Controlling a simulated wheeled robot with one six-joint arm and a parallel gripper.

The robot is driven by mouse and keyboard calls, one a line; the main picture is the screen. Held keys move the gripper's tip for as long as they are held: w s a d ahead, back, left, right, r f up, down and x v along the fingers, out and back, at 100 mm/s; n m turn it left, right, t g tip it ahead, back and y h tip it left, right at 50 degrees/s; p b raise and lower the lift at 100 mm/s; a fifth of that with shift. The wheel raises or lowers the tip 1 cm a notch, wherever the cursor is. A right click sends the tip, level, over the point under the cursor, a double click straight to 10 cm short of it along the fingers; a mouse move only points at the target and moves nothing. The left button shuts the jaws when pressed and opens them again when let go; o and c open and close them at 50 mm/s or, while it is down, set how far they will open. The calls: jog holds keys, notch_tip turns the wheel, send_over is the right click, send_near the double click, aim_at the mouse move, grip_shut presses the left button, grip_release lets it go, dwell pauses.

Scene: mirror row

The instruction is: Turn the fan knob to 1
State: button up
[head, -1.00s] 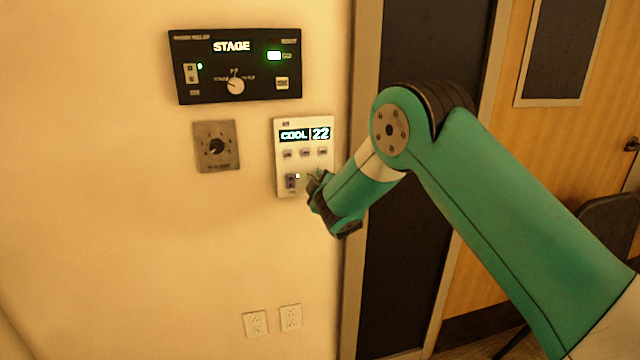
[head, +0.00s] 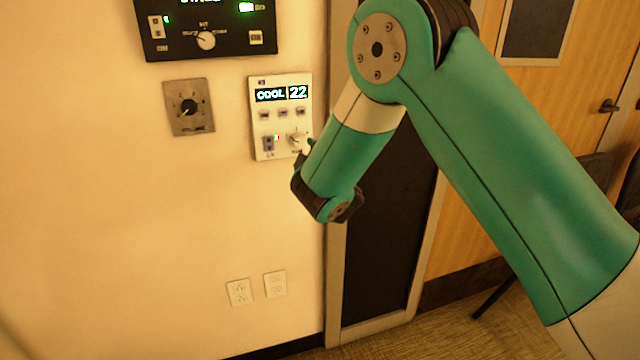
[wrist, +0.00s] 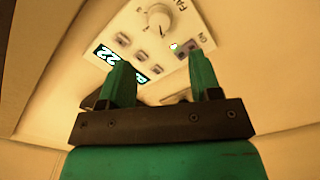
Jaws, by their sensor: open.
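The thermostat panel (head: 283,92) is a white plate on the wall, with a lit display reading COOL 22. The pale fan knob (head: 298,141) is at its lower right, partly beside my forearm. In the wrist view the round knob (wrist: 160,17) shows near the top, next to printing that starts "FA". Its setting is too small to read. My gripper (wrist: 162,75) is open and empty, its two green fingers apart in front of the panel and below the knob in the picture, not touching it. In the head view the fingers are hidden behind my wrist.
A black stage panel (head: 225,40) with a knob is above left. A grey dial plate (head: 188,107) is left of the thermostat. A small switch (head: 268,144) sits left of the fan knob. A door frame (head: 338,250) stands close on the right. Wall outlets (head: 240,292) are below.

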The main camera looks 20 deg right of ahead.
jog(key=s+b, duration=0.4)
jog(key=s, duration=0.4)
jog(key=shift+s+b, duration=0.3)
jog(key=shift+s, duration=0.1)
jog(key=shift+d, duration=0.1)
